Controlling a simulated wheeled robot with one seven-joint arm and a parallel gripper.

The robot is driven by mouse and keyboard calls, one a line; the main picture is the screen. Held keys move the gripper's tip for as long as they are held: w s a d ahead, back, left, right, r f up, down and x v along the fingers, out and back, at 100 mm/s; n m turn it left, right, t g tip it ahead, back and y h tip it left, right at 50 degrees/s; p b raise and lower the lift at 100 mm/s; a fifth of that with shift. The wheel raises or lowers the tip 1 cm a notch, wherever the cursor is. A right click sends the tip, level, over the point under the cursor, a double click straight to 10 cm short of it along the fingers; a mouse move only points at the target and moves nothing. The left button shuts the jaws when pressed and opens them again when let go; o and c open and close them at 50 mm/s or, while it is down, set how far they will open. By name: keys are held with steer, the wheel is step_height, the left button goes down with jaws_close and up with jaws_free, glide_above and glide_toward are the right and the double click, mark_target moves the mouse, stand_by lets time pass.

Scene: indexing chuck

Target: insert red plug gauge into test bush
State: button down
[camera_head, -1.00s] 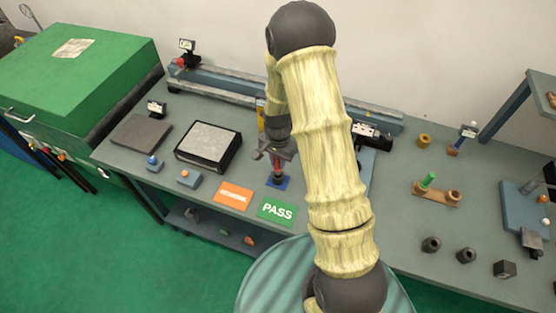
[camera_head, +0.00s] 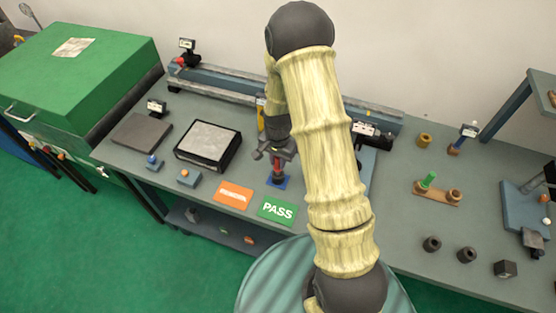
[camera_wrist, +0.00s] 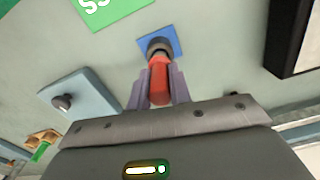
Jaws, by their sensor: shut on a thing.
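My gripper (camera_wrist: 158,88) is shut on the red plug gauge (camera_wrist: 158,70), with one grey finger on each side of its handle. The gauge's far end meets the dark grey test bush (camera_wrist: 158,44), which stands on a blue square base (camera_wrist: 174,46). How deep the gauge sits in the bush is hidden. In the head view my gripper (camera_head: 275,155) is above the blue base (camera_head: 279,182), and a bit of the red gauge (camera_head: 277,168) shows under the jaws.
An orange card (camera_head: 234,193) and a green PASS card (camera_head: 277,209) lie in front of the bush. A grey-topped black block (camera_head: 208,152) is to its left. A wooden stand with a green gauge (camera_head: 429,180) and several dark bushes are to the right.

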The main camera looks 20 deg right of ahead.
mark_target(278, 166)
steer(key=shift+f+b, duration=1.25)
steer(key=shift+f, duration=0.45)
stand_by(1.8)
steer(key=shift+r, duration=0.1)
stand_by(1.0)
steer(key=shift+r+p, duration=2.95)
steer(key=shift+r, duration=0.95)
